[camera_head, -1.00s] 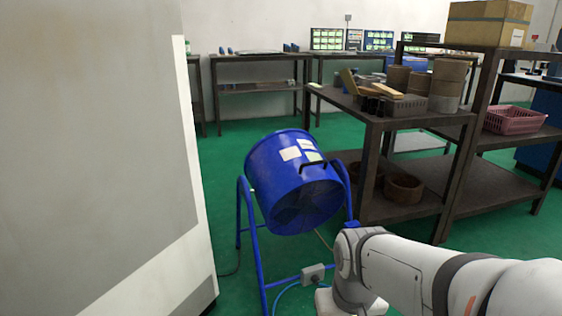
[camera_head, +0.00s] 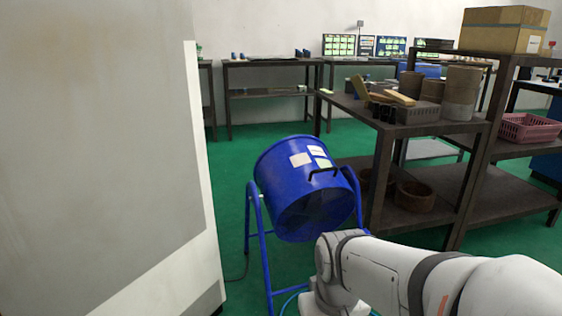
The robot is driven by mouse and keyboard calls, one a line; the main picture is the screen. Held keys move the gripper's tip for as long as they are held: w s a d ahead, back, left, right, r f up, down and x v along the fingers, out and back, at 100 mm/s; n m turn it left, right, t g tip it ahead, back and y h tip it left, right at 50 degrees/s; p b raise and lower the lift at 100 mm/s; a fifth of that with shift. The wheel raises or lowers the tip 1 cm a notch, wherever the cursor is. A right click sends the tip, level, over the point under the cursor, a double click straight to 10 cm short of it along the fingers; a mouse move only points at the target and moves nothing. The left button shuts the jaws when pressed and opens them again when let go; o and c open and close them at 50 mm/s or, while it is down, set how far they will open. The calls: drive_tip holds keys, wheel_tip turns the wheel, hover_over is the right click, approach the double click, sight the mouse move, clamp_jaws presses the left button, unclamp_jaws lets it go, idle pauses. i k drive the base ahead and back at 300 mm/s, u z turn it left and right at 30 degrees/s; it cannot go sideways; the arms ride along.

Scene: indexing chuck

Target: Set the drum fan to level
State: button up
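The blue drum fan (camera_head: 290,200) stands on the green floor in the middle of the view, in a blue tubular stand (camera_head: 262,255). Its drum is tilted, with the dark open front facing down toward me and to the right. A black handle (camera_head: 327,172) sits on the upper front rim, and white labels (camera_head: 301,160) are on top. My white arm reaches in from the lower right, and its near links cover the stand's right leg and lower part. My gripper is not visible.
A large grey-white cabinet or panel (camera_head: 100,150) fills the left side. A dark metal shelf table (camera_head: 400,128) with cylinders and blocks stands close behind the fan on the right. A pink basket (camera_head: 527,128) and cardboard box (camera_head: 503,30) are farther right. Green floor is clear behind the fan.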

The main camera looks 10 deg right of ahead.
sight(306, 196)
drive_tip(key=i, duration=0.9)
